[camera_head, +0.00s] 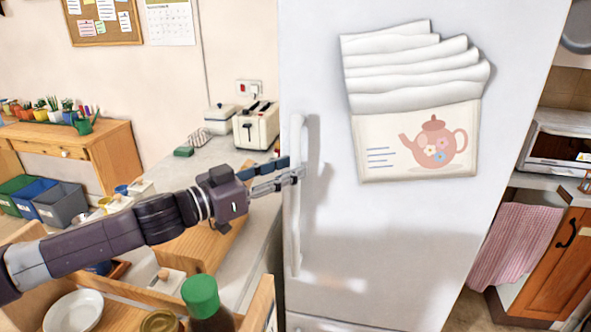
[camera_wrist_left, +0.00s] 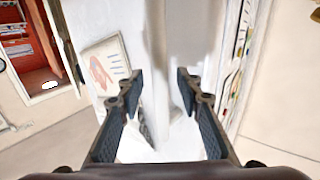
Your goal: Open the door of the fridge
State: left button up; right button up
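The white fridge (camera_head: 400,230) stands in the middle of the head view, and its door looks shut. A long upright white handle (camera_head: 295,235) runs down the door's left edge. My left gripper (camera_head: 292,172) reaches in from the left at the upper half of this handle. In the left wrist view, the two dark fingers (camera_wrist_left: 160,80) are apart, and the handle (camera_wrist_left: 156,50) shows between them. A gap shows beside the handle, so the fingers do not look closed on it. Whether one finger touches it, I cannot tell. My right gripper is out of view.
A paper holder with a teapot picture (camera_head: 418,140) is on the door. A counter left of the fridge holds a toaster (camera_head: 256,126). A green-capped bottle (camera_head: 203,300) and a white plate (camera_head: 73,311) are below my left arm. A pink towel (camera_head: 515,245) hangs at the right.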

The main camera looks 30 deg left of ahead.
pick_arm(q)
jog(key=shift+p+x, duration=0.65)
jog(key=shift+x, duration=0.6)
grip_shut()
jog(key=shift+d, duration=0.1)
